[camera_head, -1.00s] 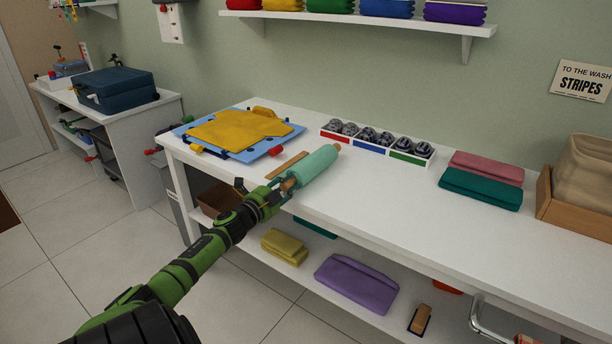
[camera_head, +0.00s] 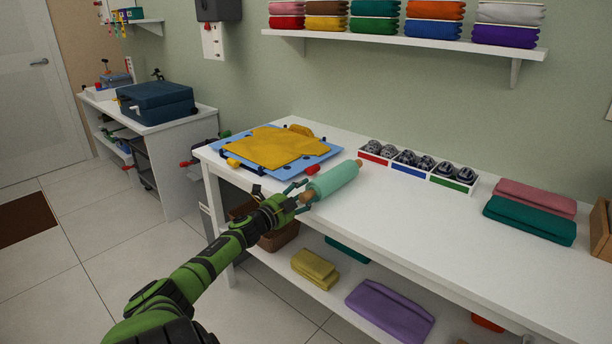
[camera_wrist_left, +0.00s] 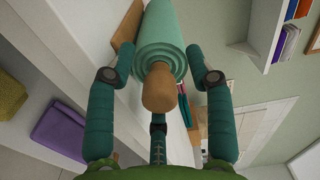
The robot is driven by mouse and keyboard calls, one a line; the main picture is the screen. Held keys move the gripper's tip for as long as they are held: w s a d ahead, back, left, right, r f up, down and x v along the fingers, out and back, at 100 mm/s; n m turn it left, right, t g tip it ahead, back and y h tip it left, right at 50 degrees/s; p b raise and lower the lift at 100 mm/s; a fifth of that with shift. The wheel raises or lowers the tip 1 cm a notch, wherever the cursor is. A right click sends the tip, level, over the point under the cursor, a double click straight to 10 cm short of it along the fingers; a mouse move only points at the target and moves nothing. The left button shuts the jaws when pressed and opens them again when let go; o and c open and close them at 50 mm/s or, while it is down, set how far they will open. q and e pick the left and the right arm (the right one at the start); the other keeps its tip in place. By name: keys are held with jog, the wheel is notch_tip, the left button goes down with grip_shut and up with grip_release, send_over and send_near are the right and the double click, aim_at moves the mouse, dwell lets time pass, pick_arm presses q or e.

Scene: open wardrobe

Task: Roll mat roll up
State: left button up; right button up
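The mat roll (camera_head: 333,181) is a mint-green cylinder on the white table near its front edge, with a wooden rod sticking out of both ends. In the wrist view its spiral end (camera_wrist_left: 160,60) and the round wooden knob (camera_wrist_left: 159,92) face me. My left gripper (camera_head: 299,194) is at the roll's near left end. In the wrist view its fingers stand apart on either side of the knob, with visible gaps, so it is open and not clamped. The roll's underside is hidden. My right gripper is not in view.
A blue board with a yellow cloth (camera_head: 280,146) and clips lies left of the roll. A divided box (camera_head: 412,165) stands behind it, with folded towels (camera_head: 530,222) to the right. The table's front right is clear. A lower shelf holds a purple cloth (camera_head: 388,311).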

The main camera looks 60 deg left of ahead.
pick_arm(q)
jog(key=shift+f, duration=0.2)
jog(key=shift+s+d, duration=0.25)
jog(key=shift+s, duration=0.15)
jog(key=v, duration=1.1)
jog(key=shift+a, duration=0.2)
jog(key=shift+s, duration=0.1)
